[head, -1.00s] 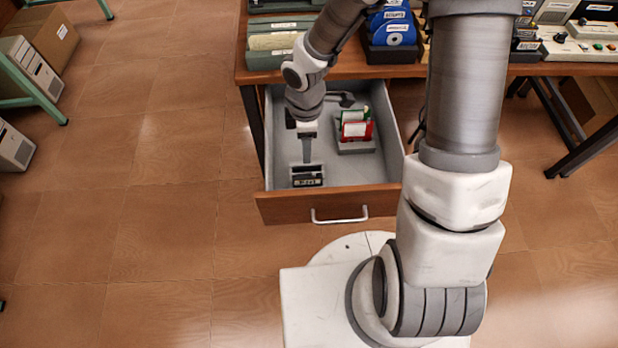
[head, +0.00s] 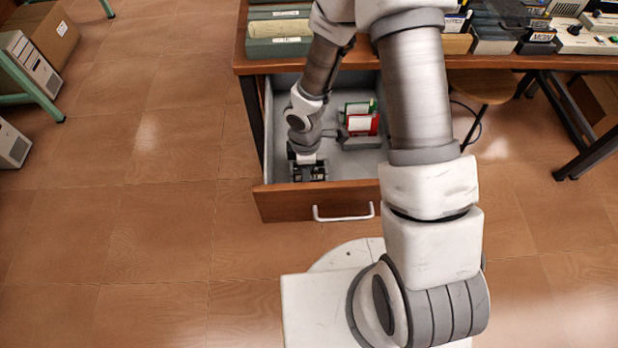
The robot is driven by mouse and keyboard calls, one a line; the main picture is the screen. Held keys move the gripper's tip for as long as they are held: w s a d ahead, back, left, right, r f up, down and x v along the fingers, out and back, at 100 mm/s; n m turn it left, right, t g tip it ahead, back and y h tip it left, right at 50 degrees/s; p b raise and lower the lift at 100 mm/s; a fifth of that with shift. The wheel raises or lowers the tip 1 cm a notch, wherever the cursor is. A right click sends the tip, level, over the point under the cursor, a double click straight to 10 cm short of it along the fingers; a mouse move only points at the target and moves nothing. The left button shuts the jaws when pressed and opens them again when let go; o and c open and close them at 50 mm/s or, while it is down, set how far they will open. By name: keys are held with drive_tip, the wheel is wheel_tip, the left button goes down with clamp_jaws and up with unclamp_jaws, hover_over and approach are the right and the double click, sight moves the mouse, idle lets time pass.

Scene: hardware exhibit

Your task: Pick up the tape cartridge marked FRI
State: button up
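A red item (head: 372,124) and a green item (head: 357,107), both with white labels, stand upright in a grey holder farther back in the drawer. No FRI marking is legible, so I cannot tell which thing is the FRI cartridge.
The drawer has a white handle (head: 343,213) and grey side walls. The desk above (head: 345,63) carries green boxes (head: 280,38) at left and devices at right. A stool (head: 485,86) stands right of the drawer.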

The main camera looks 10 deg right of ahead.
drive_tip(key=shift+f, duration=0.2)
drive_tip(key=shift+c, duration=0.2)
clamp_jaws()
drive_tip(key=shift+r, duration=0.1)
